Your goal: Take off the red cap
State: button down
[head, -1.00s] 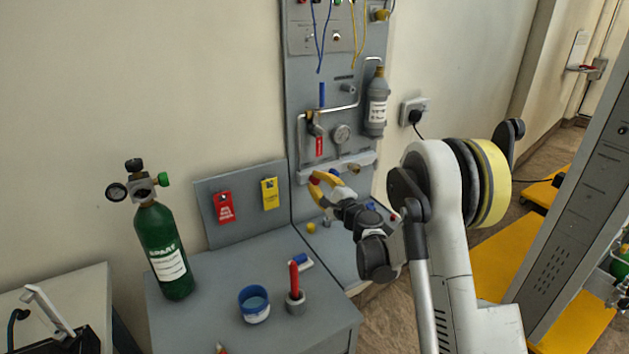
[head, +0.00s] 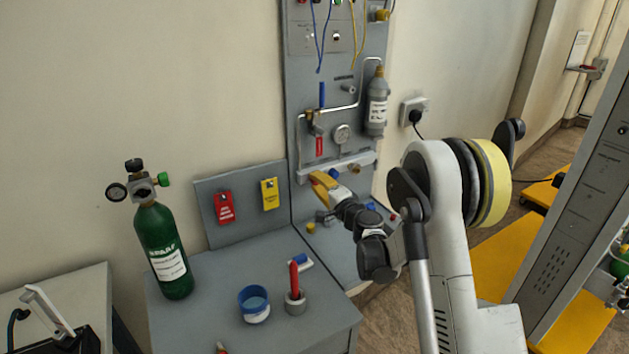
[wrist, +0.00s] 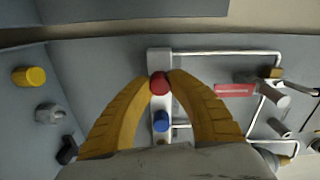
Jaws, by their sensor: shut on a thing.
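The red cap (wrist: 159,84) shows in the wrist view, on a grey rail or manifold bar (wrist: 160,57) of the panel. My gripper (wrist: 160,77) has its two yellow fingers closed on the cap from both sides. The cap sits at the bar, and I cannot see a gap between them. In the head view my gripper (head: 322,182) is at the left part of the bar (head: 345,168), and its fingers hide the red cap there. A blue cap (wrist: 162,121) sits on the same bar beside the red one, between my fingers in the wrist view.
A green cylinder (head: 163,250), a blue cup (head: 254,304) and a red marker-like piece in a holder (head: 294,281) stand on the bench left of my arm.

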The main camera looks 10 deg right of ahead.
jog(key=shift+n, duration=0.3)
jog(key=n, duration=0.3)
jog(key=shift+n, duration=0.3)
jog(key=n, duration=0.3)
dwell(0.3)
jog(key=shift+n, duration=0.7)
jog(key=c, duration=1.3)
grip_release()
